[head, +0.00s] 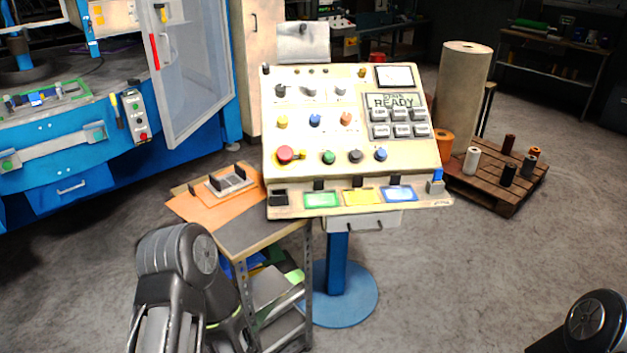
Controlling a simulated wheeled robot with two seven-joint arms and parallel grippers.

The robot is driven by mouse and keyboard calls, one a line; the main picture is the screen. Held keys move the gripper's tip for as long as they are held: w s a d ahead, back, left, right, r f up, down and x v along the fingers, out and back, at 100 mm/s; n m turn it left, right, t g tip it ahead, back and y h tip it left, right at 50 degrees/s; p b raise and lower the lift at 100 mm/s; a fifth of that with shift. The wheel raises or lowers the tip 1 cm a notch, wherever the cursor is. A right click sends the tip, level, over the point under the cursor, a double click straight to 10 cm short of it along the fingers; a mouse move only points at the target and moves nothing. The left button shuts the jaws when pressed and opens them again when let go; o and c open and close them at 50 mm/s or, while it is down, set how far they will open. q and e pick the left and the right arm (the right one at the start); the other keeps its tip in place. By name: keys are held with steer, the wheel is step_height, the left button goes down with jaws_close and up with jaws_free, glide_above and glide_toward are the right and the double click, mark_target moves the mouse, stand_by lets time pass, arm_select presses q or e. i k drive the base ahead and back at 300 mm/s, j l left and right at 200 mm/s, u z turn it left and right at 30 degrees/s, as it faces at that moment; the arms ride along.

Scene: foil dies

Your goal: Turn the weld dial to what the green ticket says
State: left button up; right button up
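The cream control panel (300,190) stands on a blue post in the middle of the head view. Its upper row has three dark-and-grey knobs, one of them the left knob (281,90). Below them are yellow, blue and orange knobs. The labels are too small to read, so I cannot tell which is the weld dial. The green ticket (321,200) is clipped at the panel's lower edge, left of the yellow and blue tickets; its writing is unreadable. Parts of my arms show at lower left and lower right, away from the panel; neither gripper's fingertips are visible.
A red mushroom button (285,154) sits low on the panel near green, black and blue knobs. A grey display reads READY. A small cart (260,235) stands at the panel's left, beside a blue machine (70,185). A pallet (490,190) with spools is behind right.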

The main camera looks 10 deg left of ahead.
mark_target(283, 120)
steer(key=i+j+z, duration=0.15)
steer(key=z, duration=0.2)
steer(key=i+j+z, duration=0.1)
steer(key=j+z, duration=0.55)
steer(key=i+l, duration=0.05)
steer(key=l, duration=0.05)
